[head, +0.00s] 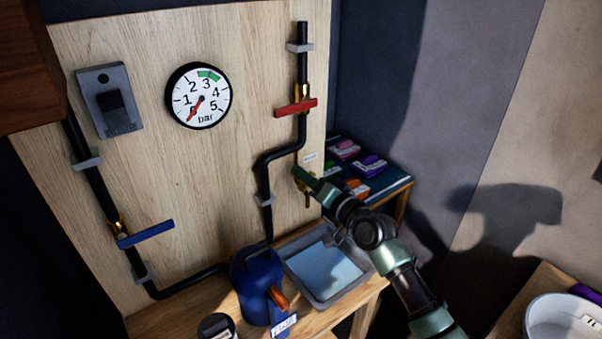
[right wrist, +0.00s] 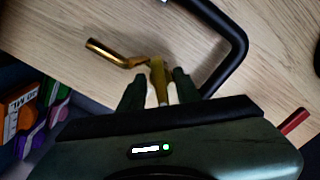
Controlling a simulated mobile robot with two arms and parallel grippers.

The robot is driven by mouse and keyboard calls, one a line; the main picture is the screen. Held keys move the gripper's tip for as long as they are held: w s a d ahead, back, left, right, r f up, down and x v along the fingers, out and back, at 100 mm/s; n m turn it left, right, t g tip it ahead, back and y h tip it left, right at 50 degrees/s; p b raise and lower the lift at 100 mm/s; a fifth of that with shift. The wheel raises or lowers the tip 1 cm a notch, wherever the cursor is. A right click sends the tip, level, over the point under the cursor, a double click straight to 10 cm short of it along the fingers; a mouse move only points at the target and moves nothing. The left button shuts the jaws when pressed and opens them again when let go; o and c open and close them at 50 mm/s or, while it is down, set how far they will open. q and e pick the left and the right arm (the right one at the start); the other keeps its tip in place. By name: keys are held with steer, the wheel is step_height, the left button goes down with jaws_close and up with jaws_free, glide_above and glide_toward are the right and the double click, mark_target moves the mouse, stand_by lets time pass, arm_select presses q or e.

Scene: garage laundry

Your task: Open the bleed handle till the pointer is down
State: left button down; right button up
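The bleed handle (right wrist: 157,75) is a narrow yellow-brass lever on a brass valve with a bent spout (right wrist: 110,52). The brass valve (head: 307,200) shows low on the right edge of the wooden panel in the head view. My right gripper (right wrist: 159,88) has a dark finger on each side of the handle; whether they press on it is unclear. In the head view the right gripper (head: 304,176) is at the valve. The round gauge (head: 216,95) marked "bar" has its red pointer (head: 194,113) down at 0. My left gripper is out of view.
A red handle (head: 296,108) sits above on the black pipe, and a blue handle (head: 146,234) on the left pipe. A grey tray (head: 302,274) and a blue can (head: 249,285) stand below. Coloured boxes (head: 368,165) lie on a shelf behind my right gripper.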

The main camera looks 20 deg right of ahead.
steer(key=shift+w+a+r, duration=0.1)
steer(key=shift+w+a, duration=0.15)
steer(key=shift+w, duration=0.25)
steer(key=shift+w+a, duration=0.1)
steer(key=shift+w, duration=0.2)
jaws_close()
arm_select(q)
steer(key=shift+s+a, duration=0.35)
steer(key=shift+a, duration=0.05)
